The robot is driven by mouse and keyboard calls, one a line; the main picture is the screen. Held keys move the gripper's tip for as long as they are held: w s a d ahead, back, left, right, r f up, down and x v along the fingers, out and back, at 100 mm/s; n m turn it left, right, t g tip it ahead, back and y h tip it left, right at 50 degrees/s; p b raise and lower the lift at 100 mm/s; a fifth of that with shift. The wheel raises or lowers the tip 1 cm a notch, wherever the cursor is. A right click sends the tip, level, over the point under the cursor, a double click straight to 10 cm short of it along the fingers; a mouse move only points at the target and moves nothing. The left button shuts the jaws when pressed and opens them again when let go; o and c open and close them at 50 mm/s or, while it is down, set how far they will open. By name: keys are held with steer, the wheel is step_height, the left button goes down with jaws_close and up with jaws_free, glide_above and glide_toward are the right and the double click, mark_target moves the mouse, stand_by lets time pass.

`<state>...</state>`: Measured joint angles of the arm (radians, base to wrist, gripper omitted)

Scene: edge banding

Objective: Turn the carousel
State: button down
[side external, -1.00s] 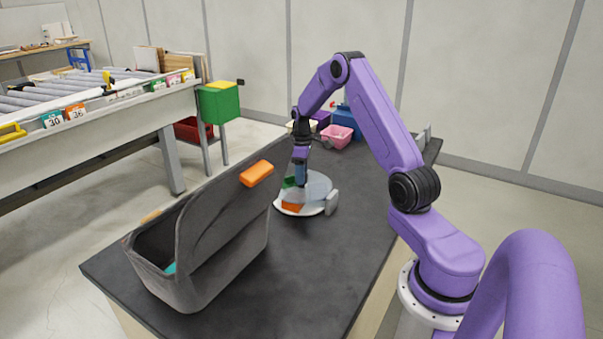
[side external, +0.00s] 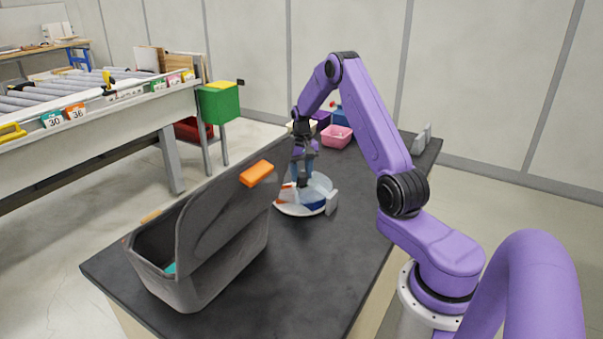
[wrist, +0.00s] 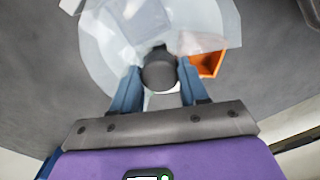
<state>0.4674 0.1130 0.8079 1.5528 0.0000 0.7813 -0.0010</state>
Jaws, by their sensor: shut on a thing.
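The carousel (side external: 318,187) is a round, low turntable with a translucent cover over coloured compartments, on the dark bench. Blue shows at its front and orange at its left in the side view. In the wrist view the carousel (wrist: 100,45) fills the upper middle, with an orange compartment (wrist: 207,63) open to the right of the fingers. A dark round knob (wrist: 159,72) stands at its centre. My gripper (wrist: 158,88) is shut on the knob, one blue finger on each side. In the side view my gripper (side external: 303,180) points down at the carousel's middle, partly hiding it.
A small grey block (side external: 331,202) stands at the carousel's right edge. A grey open bin (side external: 210,245) with an orange piece (side external: 257,173) on its upper edge is at front left. A pink bin (side external: 337,136) stands behind. The bench's front right is clear.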

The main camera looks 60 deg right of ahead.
steer(key=m, duration=0.4)
steer(key=shift+m, duration=0.3)
steer(key=m, duration=0.3)
steer(key=shift+m, duration=0.4)
steer(key=m, duration=1.2)
steer(key=shift+m, duration=0.3)
steer(key=m, duration=0.3)
steer(key=shift+m, duration=0.4)
steer(key=m, duration=0.3)
steer(key=shift+m, duration=2.1)
